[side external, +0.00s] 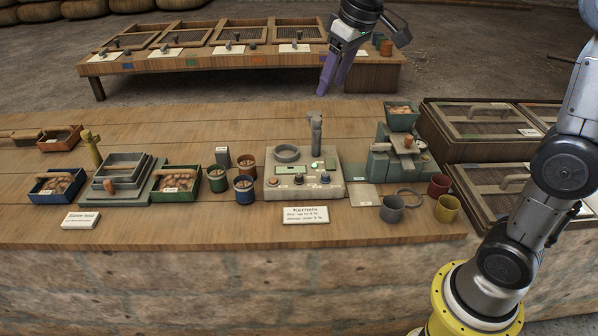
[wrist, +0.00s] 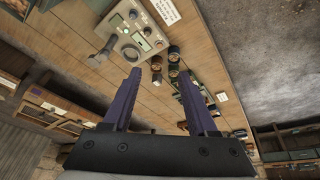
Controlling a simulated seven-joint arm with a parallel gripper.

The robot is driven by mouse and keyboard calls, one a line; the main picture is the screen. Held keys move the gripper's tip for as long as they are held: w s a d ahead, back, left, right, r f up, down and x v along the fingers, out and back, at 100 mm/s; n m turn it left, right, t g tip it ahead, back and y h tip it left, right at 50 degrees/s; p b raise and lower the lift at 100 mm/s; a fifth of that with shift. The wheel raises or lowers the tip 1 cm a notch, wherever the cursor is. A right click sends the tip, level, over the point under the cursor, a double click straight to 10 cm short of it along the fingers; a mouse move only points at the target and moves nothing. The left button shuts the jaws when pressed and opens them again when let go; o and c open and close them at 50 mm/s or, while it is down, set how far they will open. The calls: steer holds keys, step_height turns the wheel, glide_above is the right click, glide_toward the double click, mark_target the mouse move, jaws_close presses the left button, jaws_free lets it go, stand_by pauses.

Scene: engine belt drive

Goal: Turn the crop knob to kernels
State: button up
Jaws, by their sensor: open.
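A pale grey meter box (side external: 303,192) stands in the middle of the wooden bench. It has a round cup on top, a grey post, and a front row with an orange knob (side external: 274,182), a dark knob (side external: 299,180) and a blue knob (side external: 325,177). Which of these is the crop knob, and where it points, is too small to tell. The box also shows in the wrist view (wrist: 130,42), beyond the left finger. My gripper (side external: 334,88), with purple fingers, is open and empty, high above and behind the box. Its spread fingers show in the wrist view (wrist: 159,76).
A card reading "Kernels" (side external: 306,215) lies in front of the box. Several cups stand left of it, including a blue one (side external: 244,190). A green-grey mill (side external: 400,150) stands right, near loose cups (side external: 392,209). Framed screens (side external: 485,122) lie farther right.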

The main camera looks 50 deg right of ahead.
steer(key=w+d+f+g, duration=0.1)
steer(key=w+d+f, duration=0.1)
steer(key=w+f, duration=0.35)
steer(key=g, duration=0.3)
glide_above(299, 175)
step_height(299, 175, down, 15)
steer(key=shift+m, duration=0.4)
step_height(299, 175, down, 14)
steer(key=shift+r, duration=0.2)
jaws_close()
